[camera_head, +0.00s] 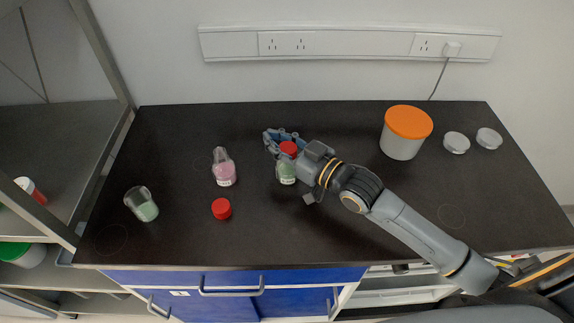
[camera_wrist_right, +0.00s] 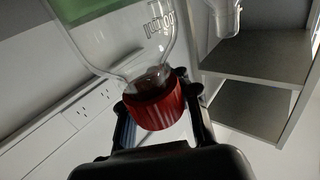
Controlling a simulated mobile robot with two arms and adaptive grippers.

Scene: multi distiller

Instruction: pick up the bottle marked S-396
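A clear bottle (camera_head: 287,174) with a red cap and pale green contents stands at the middle of the dark worktop. My right gripper (camera_head: 276,143) reaches in from the right, with its fingers at the cap. In the right wrist view the red cap (camera_wrist_right: 155,106) lies between the two fingers, and the bottle appears upside down. I cannot tell whether the fingers press on the cap. A bottle with pink contents (camera_head: 224,172) stands uncapped to the left. The labels are too small to read, so I cannot tell which is S-396. My left gripper is not in view.
A beaker with green contents (camera_head: 143,205) is at the left, and a loose red cap (camera_head: 221,208) lies near the front. A shelf unit (camera_head: 92,75) borders the left side.

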